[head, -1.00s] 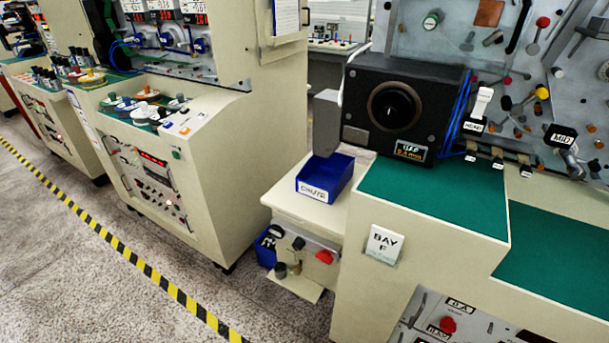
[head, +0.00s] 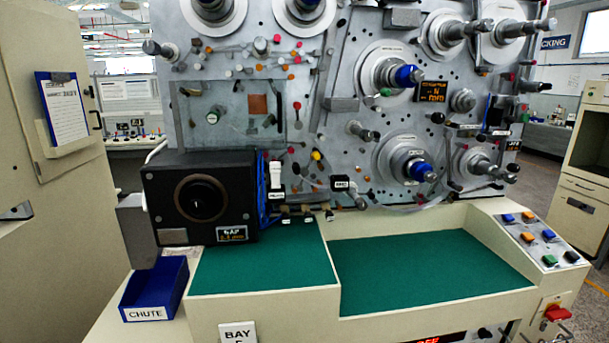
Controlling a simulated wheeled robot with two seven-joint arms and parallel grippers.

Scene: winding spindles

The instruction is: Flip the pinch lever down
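The winding machine's grey panel (head: 335,70) faces me with several levers, knobs and spindles. A white upright lever (head: 277,176) with a small label stands just right of the black box. A small labelled black block (head: 340,183) sits further right with a metal arm beside it. A lever with a red knob (head: 297,106) is higher on the panel. A black-handled bar (head: 456,124) sits at the right. No readable label tells me which of these is the pinch lever. Neither of my grippers is in view.
A blue CHUTE bin (head: 153,289) is at lower left. A button console (head: 540,240) is at the right. The green surfaces are clear.

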